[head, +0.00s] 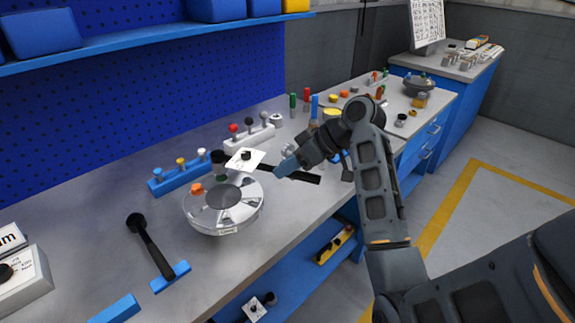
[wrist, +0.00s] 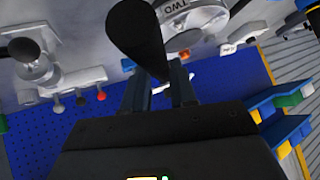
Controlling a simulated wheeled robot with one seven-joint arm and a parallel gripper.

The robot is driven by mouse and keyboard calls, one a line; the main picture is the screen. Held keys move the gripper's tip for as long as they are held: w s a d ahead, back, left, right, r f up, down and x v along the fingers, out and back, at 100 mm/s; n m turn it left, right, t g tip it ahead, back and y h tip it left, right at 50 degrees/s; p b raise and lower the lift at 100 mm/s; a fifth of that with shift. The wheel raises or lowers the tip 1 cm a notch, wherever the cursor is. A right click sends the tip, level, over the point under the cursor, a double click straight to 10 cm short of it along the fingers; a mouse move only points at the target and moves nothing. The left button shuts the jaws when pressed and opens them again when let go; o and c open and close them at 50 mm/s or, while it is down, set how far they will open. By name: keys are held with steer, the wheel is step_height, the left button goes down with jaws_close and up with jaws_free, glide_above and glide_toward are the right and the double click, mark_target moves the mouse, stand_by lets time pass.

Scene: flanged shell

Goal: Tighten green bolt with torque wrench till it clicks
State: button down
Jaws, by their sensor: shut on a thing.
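The round silver flanged shell (head: 225,220) sits on the grey bench, with an orange bolt (head: 197,188) at its left rim. It also shows at the top of the wrist view (wrist: 198,18). A dark, greenish upright piece (head: 219,158) stands at the shell's far rim; I cannot tell whether it is the green bolt. My gripper (head: 287,166) is right of the shell, shut on a long black bar (head: 305,177), apparently the torque wrench. In the wrist view, the black handle (wrist: 138,32) rises between my fingers (wrist: 160,95).
A blue rack of bolts (head: 180,177) and a white rack (head: 250,137) stand behind the shell. A black-headed tool (head: 150,245) lies at left with a blue block. Several coloured parts crowd the bench at back right.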

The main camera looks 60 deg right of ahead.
steer(key=shift+f+b, duration=0.55)
steer(key=shift+f, duration=0.35)
steer(key=shift+a, duration=0.1)
steer(key=a+m+h+p, duration=0.3)
steer(key=a+m+h, duration=0.1)
steer(key=a, duration=0.4)
steer(key=shift+w+a+f+m+t+p, duration=0.25)
steer(key=shift+m+t+p, duration=0.1)
steer(key=shift+m, duration=0.25)
stand_by(1.0)
steer(key=shift+d, duration=0.3)
steer(key=shift+s+d+n, duration=0.2)
steer(key=shift+d+n, duration=0.3)
steer(key=shift+d+y, duration=0.1)
steer(key=shift+y, duration=0.2)
